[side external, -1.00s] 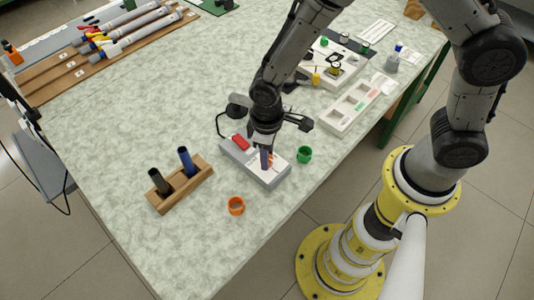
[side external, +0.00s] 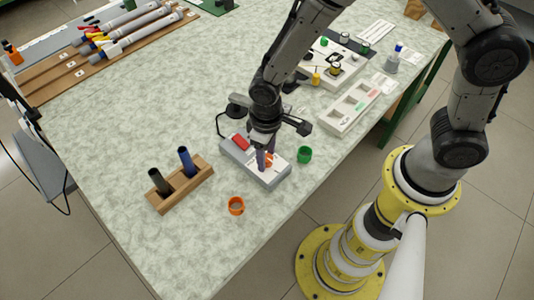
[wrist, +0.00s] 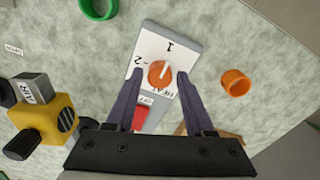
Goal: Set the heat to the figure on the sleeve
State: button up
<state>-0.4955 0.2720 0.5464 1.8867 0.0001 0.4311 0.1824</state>
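The heat box (side external: 276,181) is a grey box with a white dial face. In the wrist view the face (wrist: 152,45) shows HEAT, a 1 and a 2. Its orange knob (wrist: 160,73) has a white pointer turned roughly toward the 1. My gripper (side external: 264,164) points down over the dial. In the wrist view my gripper (wrist: 160,77) is open, one finger on each side of the knob, with small gaps showing. An orange ring (side external: 236,205) and a green ring (side external: 305,154) lie near the box. I can read no figure on any sleeve.
A wooden block (side external: 189,189) holds a black and a blue tube left of the box. A red switch (wrist: 141,117) sits on the box. A yellow and black unit (wrist: 45,118) marked AIR is nearby. A white tray (side external: 350,108) stands behind.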

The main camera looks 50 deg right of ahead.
aim_at(267, 157)
jog(key=shift+o, duration=0.6)
jog(key=shift+s, duration=0.1)
notch_tip(267, 157, up, 14)
jog(key=shift+f, duration=0.15)
jog(key=s+d+r+m+t, duration=0.3)
jog(key=d+r+t, duration=0.1)
jog(key=d+r, duration=0.8)
jog(key=s+d+t, duration=0.1)
jog(key=s+d, duration=0.3)
jog(key=s, duration=0.7)
jog(key=shift+s+d+r+m+t, duration=0.15)
jog(key=shift+s+d+m+t, duration=0.15)
jog(key=shift+d, duration=0.1)
